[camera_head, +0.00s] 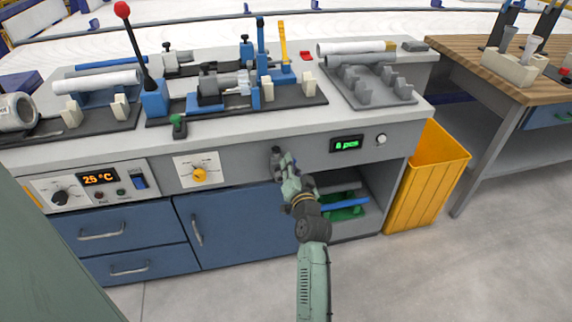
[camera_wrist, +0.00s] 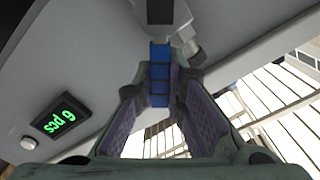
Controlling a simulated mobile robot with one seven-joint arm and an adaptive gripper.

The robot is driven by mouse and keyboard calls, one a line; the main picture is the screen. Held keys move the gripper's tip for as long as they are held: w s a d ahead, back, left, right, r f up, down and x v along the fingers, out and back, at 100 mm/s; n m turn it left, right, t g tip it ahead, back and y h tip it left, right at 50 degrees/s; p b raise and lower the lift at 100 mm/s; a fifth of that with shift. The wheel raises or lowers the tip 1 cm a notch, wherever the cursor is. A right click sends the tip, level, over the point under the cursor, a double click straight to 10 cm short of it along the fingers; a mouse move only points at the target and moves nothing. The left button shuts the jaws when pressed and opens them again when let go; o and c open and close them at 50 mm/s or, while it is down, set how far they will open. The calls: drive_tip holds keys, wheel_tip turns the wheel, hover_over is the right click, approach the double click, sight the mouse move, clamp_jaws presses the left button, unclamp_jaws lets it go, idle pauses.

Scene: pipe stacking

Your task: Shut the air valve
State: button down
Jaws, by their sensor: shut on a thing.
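My gripper (camera_wrist: 160,92) is shut on this blue handle, one finger on each side. In the head view my gripper (camera_head: 284,162) is at the bench's front panel, left of the green display. There the handle is hidden by my gripper, and the valve body is too small to make out clearly.
The bench front (camera_head: 235,158) carries a green "pcs" display (camera_head: 347,144), a white button (camera_head: 381,139) and a yellow knob (camera_head: 199,175). Blue drawers and a door are below. An open shelf with a blue bar (camera_head: 345,203) and a yellow bin (camera_head: 425,180) stand right of my arm.

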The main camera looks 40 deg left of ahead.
drive_tip(key=shift+w+d+f+m, duration=0.3)
drive_tip(key=shift+f+m, duration=0.45)
drive_tip(key=shift+m, duration=1.05)
drive_tip(key=shift+w+d+f+m, duration=0.25)
drive_tip(key=shift+f+m, duration=0.45)
drive_tip(key=shift+m, duration=1.1)
drive_tip(key=shift+w+d+f+m, duration=0.3)
drive_tip(key=shift+f+m, duration=0.45)
drive_tip(key=shift+m, duration=1.05)
drive_tip(key=shift+a, duration=0.1)
drive_tip(key=c, duration=1.6)
unclamp_jaws()
drive_tip(key=shift+f, duration=0.1)
drive_tip(key=v, duration=1.2)
